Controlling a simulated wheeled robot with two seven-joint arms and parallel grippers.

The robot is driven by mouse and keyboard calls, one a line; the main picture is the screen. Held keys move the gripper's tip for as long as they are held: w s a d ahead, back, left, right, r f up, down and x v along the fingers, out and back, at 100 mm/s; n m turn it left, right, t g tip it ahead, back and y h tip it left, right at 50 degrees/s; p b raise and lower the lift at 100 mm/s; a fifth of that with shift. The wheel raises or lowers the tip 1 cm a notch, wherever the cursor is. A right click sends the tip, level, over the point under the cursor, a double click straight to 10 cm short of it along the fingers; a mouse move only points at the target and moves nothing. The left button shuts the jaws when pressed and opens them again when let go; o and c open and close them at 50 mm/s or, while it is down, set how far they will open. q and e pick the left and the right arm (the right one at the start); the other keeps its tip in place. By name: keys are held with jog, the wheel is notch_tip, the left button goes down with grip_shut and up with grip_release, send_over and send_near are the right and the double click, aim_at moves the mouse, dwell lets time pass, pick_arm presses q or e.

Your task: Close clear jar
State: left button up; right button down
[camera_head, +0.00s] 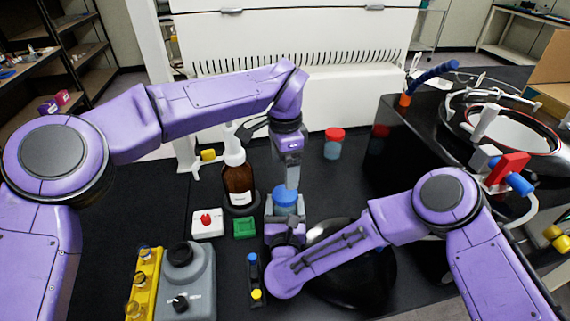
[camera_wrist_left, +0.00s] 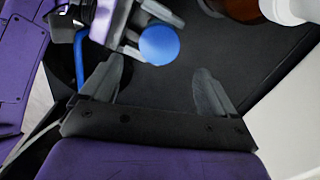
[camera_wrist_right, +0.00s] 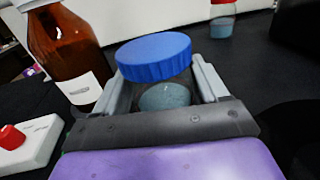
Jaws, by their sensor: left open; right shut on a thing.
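The clear jar (camera_wrist_right: 165,97) with pale blue contents stands between the fingers of my right gripper (camera_wrist_right: 165,90), which is shut on its body. A blue lid (camera_wrist_right: 154,57) sits on the jar's mouth; whether it is screwed tight cannot be told. The lid also shows in the head view (camera_head: 286,197) and in the left wrist view (camera_wrist_left: 159,45). My left gripper (camera_wrist_left: 158,75) is open and empty, pointing down above the lid. In the head view its fingers (camera_head: 292,175) are just over the lid. The jar body is mostly hidden there by my right gripper.
A brown bottle (camera_head: 238,184) stands close on the left. A red-lidded jar (camera_head: 334,145) stands behind to the right. A red-button box (camera_head: 207,225), green block (camera_head: 244,228) and grey device (camera_head: 190,280) lie left and in front. A black round object (camera_head: 365,275) is at right.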

aim_at(285, 193)
pick_arm(q)
jog(key=n, duration=0.3)
jog(key=shift+f, duration=4)
